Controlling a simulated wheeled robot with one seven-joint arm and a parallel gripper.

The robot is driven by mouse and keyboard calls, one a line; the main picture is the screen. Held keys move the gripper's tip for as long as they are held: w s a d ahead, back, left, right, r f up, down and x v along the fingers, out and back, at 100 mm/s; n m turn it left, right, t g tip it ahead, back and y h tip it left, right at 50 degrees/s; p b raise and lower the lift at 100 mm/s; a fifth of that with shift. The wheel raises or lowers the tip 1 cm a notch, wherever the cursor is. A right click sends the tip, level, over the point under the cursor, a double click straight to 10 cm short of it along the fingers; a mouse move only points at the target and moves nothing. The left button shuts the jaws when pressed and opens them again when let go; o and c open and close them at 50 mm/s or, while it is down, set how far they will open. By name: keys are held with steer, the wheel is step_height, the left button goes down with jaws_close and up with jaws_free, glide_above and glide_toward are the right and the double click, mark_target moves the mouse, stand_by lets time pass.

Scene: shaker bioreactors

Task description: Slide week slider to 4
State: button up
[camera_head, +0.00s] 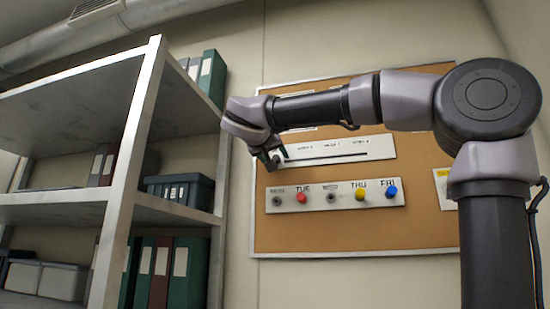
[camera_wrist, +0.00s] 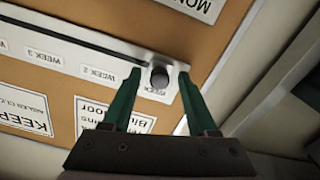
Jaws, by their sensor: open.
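The week slider is a white strip with a long dark slot (camera_head: 345,156), mounted on the cork board in the head view. In the wrist view the strip (camera_wrist: 100,58) carries the labels "WEEK 3" and "WEEK 2", with another week label by the knob partly hidden. My gripper (camera_wrist: 160,82) is open, with one green finger on each side of the knob. In the head view my gripper (camera_head: 272,160) is at the strip's left end.
Below the slider is a weekday strip (camera_head: 335,195) with several coloured knobs. Paper notices (camera_wrist: 32,113) are pinned on the cork board (camera_head: 350,230). A metal shelf (camera_head: 130,160) with binders and boxes stands close on the left.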

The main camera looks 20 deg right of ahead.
jaws_close()
stand_by(1.4)
